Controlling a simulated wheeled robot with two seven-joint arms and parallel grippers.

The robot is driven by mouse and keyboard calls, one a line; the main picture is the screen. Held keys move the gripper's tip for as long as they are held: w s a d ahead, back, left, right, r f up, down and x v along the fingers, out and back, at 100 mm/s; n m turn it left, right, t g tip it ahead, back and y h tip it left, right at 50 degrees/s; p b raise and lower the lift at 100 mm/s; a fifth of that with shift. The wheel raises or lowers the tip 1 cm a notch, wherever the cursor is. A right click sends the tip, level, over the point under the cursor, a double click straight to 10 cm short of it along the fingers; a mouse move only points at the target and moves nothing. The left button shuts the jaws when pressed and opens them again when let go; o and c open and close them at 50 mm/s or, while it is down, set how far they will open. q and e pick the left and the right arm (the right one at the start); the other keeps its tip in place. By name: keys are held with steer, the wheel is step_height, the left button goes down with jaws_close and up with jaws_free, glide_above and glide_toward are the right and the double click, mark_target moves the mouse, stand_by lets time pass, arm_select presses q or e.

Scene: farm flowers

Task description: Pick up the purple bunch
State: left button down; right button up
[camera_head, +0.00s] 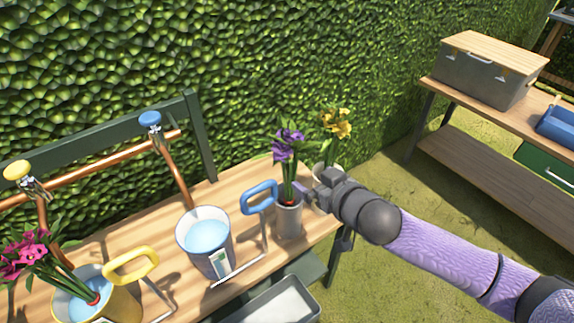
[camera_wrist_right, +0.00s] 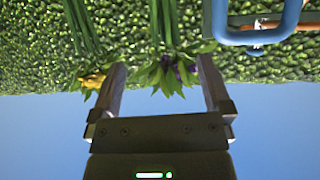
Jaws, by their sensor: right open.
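The purple bunch (camera_head: 287,146) stands upright in a grey metal can (camera_head: 289,222) near the right end of the wooden bench. My right gripper (camera_head: 306,193) is beside its stems, just above the can's rim, coming from the right. In the right wrist view, which is upside down, the open fingers of the right gripper (camera_wrist_right: 160,66) have the purple bunch (camera_wrist_right: 178,72) and its stems showing between them. Whether the stems lie within the jaws or beyond them I cannot tell. My left gripper is not in view.
A yellow bunch (camera_head: 338,124) stands in a pale pot right behind my gripper. A blue handle (camera_head: 259,197) is close left of the can.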

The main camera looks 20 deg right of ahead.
mark_target(295, 168)
steer(key=b+x, duration=0.1)
steer(key=x, duration=0.3)
steer(key=shift+a+f+b, duration=0.1)
steer(key=shift+a+b, duration=0.15)
steer(key=shift+b, duration=0.1)
steer(key=b+x, duration=0.2)
steer(key=x, duration=0.2)
steer(key=shift+w, duration=0.25)
steer(key=shift+w+a, duration=0.1)
steer(key=shift+w, duration=0.1)
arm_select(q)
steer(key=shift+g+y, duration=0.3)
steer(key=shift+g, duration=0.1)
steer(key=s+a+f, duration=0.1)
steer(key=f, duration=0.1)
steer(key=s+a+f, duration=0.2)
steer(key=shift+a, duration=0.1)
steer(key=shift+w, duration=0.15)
arm_select(e)
jaws_close()
